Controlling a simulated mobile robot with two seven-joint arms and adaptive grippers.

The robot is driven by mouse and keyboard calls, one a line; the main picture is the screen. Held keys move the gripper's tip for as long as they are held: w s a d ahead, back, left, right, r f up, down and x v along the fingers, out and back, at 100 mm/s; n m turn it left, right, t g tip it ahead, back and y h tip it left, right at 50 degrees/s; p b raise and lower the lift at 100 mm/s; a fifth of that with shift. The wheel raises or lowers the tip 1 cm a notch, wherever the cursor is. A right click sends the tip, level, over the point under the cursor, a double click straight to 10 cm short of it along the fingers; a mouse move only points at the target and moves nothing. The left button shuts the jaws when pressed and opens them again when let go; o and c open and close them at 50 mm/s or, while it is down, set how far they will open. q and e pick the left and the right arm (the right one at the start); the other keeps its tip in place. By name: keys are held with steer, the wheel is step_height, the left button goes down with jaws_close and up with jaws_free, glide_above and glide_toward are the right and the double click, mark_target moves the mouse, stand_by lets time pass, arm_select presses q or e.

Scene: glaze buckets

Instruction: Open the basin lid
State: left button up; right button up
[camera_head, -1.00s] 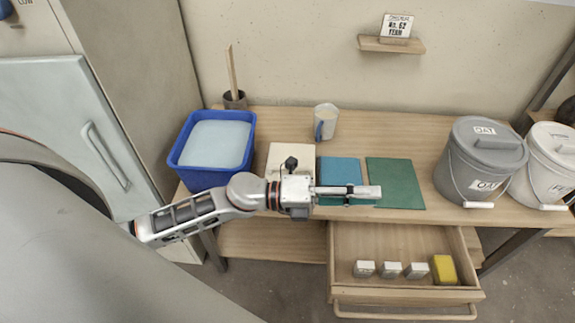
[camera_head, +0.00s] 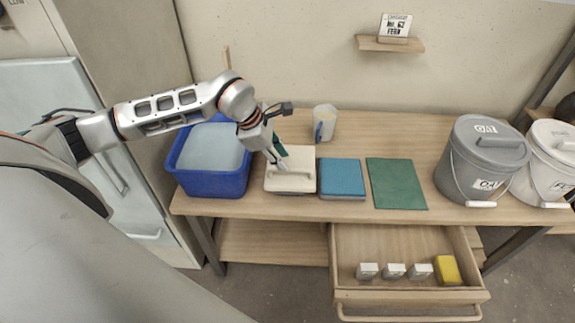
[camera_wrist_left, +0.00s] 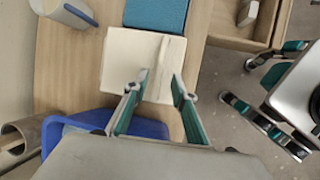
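A cream square lid-like block (camera_head: 290,180) with a raised bar handle (camera_head: 291,173) lies flat on the table, right of the blue basin (camera_head: 212,184). The basin holds a flat pale blue surface (camera_head: 212,148). The cream block also shows in the left wrist view (camera_wrist_left: 130,50). My left gripper (camera_head: 278,163) is over the cream block's back part, fingers pointing down. In the left wrist view the left gripper (camera_wrist_left: 159,77) is open, its fingertips apart near the handle with nothing between them. My right gripper (camera_wrist_left: 237,81) is open and empty there; it is outside the head view.
A blue block (camera_head: 342,178) and a green mat (camera_head: 396,184) lie to the right. A mug (camera_head: 325,122) stands behind. Grey (camera_head: 480,165) and white (camera_head: 548,170) buckets stand at the right end. An open drawer (camera_head: 400,310) with several small items juts out below the front edge.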

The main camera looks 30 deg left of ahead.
mark_target(290, 169)
arm_select(q)
steer(key=shift+x, duration=2.3)
jaws_close()
